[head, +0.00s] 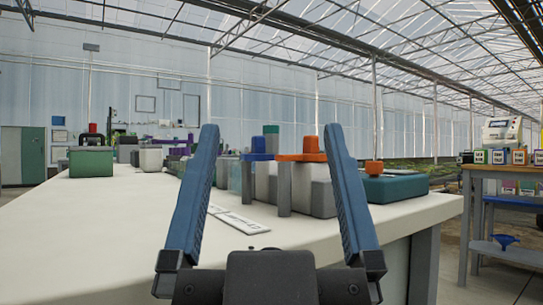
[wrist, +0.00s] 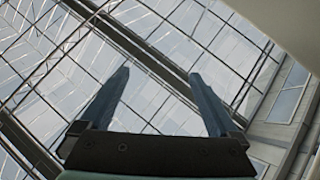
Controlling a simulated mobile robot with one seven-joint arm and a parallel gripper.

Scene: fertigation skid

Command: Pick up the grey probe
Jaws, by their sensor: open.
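My gripper (head: 271,128) is open and empty, its two blue fingers spread wide and pointing up in front of the bench. It also shows in the wrist view (wrist: 160,73), open with nothing between the fingers and the glass roof behind. I cannot make out a grey probe with certainty in either view. Small grey parts stand among the fittings on the bench, and my fingers hide some of this area.
A long white bench (head: 110,240) runs away to the left. On it stand an orange-handled fitting (head: 302,157), a blue-topped one (head: 258,155), a teal box (head: 395,188), a green box (head: 91,162) and white label strips (head: 243,222). A wooden table (head: 500,172) stands right.

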